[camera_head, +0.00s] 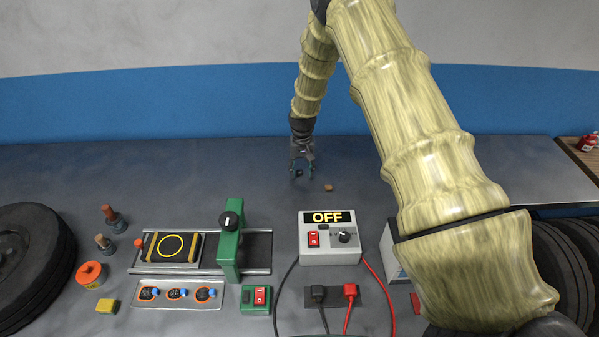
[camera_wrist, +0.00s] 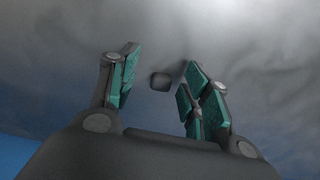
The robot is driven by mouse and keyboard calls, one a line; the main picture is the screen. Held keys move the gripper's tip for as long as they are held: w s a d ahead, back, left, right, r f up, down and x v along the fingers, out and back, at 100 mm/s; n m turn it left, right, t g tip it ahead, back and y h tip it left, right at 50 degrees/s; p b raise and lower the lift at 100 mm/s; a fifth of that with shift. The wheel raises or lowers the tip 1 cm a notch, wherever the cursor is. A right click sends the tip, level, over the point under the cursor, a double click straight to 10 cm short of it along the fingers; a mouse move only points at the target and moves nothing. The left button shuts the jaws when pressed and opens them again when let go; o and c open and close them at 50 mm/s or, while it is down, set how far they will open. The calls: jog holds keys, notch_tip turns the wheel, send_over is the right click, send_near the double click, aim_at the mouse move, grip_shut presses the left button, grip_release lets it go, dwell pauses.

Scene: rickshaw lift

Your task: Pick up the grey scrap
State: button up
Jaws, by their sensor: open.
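The grey scrap (camera_wrist: 160,81) is a small, dark, rounded block on the table, seen between and beyond my fingertips in the wrist view. In the head view it is a tiny dark spot (camera_head: 299,173) at my fingertips, partly hidden by them. My gripper (camera_head: 301,168) points down over the back middle of the table. Its teal-padded fingers are spread on both sides of the scrap in the wrist view (camera_wrist: 160,70), with a visible gap on each side. Nothing is held. The exact height of the fingertips above the table is hard to tell.
A small brown piece (camera_head: 328,187) lies right of my gripper. In front stand a control box (camera_head: 330,257) reading OFF, a green clamp frame (camera_head: 230,243) and several small tools. The table behind and left of my gripper is clear.

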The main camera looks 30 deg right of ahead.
jog(key=shift+r, duration=0.1)
jog(key=shift+w+a+f, duration=0.1)
jog(key=shift+w+f, duration=0.65)
jog(key=shift+w, duration=0.1)
jog(key=c, duration=0.5)
jog(key=shift+s+r, duration=0.1)
jog(key=shift+c, duration=1.2)
jog(key=shift+s+r, duration=0.2)
jog(key=shift+s, duration=0.05)
jog(key=shift+w+f, duration=0.1)
